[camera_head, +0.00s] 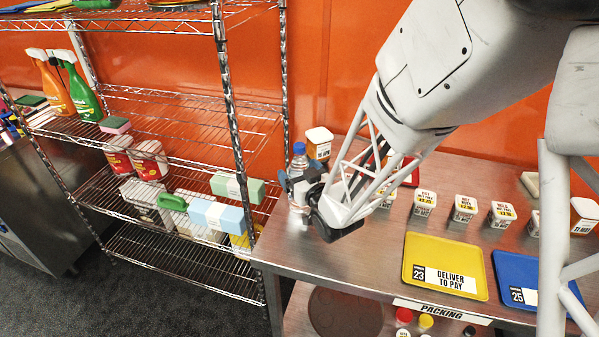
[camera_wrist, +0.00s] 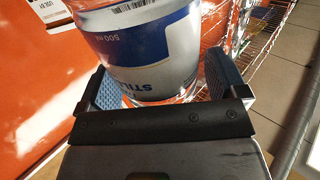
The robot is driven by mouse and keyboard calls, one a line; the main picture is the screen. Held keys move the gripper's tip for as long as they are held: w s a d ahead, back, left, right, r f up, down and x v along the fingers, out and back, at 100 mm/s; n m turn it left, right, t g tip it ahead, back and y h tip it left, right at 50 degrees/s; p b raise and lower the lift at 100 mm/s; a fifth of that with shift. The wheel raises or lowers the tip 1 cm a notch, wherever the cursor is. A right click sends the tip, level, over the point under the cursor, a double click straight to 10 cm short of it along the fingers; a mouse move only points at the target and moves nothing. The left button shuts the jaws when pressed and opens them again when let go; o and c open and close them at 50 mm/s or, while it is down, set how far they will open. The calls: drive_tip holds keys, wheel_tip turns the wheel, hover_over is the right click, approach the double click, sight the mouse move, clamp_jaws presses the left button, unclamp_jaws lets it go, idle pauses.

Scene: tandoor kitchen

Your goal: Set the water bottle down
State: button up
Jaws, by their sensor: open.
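The water bottle (camera_head: 299,166) is clear with a blue cap and stands upright at the left end of the steel counter (camera_head: 300,262). In the wrist view its blue and white label (camera_wrist: 150,50) fills the space ahead of the palm. My gripper (camera_head: 301,186) is around the bottle, and its blue pads (camera_wrist: 161,82) lie on either side of it. The jaws are open; I cannot tell whether either pad touches the bottle.
A white tub (camera_head: 319,146) stands close behind the bottle. A wire shelf (camera_head: 232,110) is just left of the counter. Several small labelled boxes (camera_head: 464,208), a yellow tray (camera_head: 446,266) and a blue tray (camera_head: 520,285) are to the right. The counter's front left is bare.

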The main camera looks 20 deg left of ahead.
drive_tip(key=shift+r, duration=0.15)
drive_tip(key=v, duration=1.2)
idle(0.3)
idle(0.5)
drive_tip(key=shift+d+r, duration=0.1)
